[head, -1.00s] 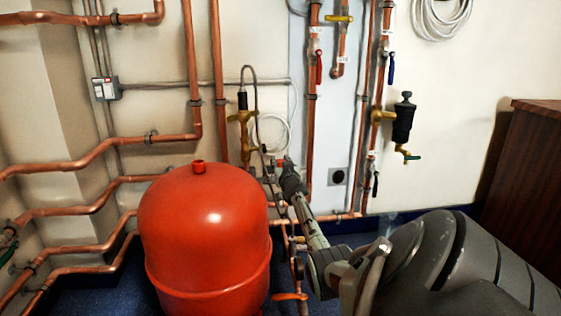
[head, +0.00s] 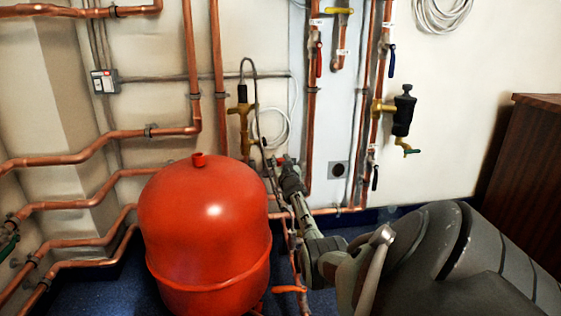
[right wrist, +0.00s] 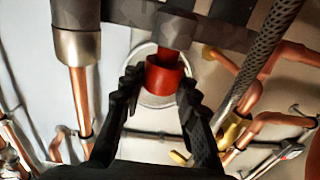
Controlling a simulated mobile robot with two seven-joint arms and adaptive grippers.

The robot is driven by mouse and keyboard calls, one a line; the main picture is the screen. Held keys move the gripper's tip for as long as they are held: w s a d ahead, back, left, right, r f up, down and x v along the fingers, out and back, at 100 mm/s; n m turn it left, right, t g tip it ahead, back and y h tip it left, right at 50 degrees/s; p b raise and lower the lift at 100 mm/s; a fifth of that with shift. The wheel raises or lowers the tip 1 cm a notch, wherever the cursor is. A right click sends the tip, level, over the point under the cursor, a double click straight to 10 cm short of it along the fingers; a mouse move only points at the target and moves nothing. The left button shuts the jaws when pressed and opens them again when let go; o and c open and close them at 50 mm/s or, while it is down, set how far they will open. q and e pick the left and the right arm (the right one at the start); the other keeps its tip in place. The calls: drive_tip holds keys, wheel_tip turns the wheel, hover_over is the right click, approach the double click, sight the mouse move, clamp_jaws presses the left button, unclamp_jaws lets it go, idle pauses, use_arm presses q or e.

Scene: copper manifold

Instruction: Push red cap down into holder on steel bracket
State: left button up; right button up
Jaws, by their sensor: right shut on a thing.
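The red cap (right wrist: 164,76) is a short red cylinder between my right fingertips in the right wrist view. A narrower red part shows above it, against the dark grey steel bracket (right wrist: 190,32) that crosses the top of the picture. My right gripper (right wrist: 160,86) is shut on the cap, one finger on each side. I cannot tell how deep the cap sits in its holder. In the head view my right gripper (head: 284,164) is small, beside the wall pipes, with a little red at its tip. My left gripper is not in view.
A large red tank (head: 205,235) stands just left of my right arm. Copper pipes (head: 312,130) run up the wall behind the gripper. A braided hose (right wrist: 262,55) and a thick copper pipe (right wrist: 80,60) flank the cap closely. A wooden cabinet (head: 530,180) stands at the right.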

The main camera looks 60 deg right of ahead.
drive_tip(key=shift+f, duration=0.75)
idle(0.4)
drive_tip(key=o, duration=1)
drive_tip(key=shift+o, duration=0.2)
drive_tip(key=shift+s+a, duration=0.1)
drive_tip(key=v, duration=1.1)
drive_tip(key=shift+s+a, duration=0.3)
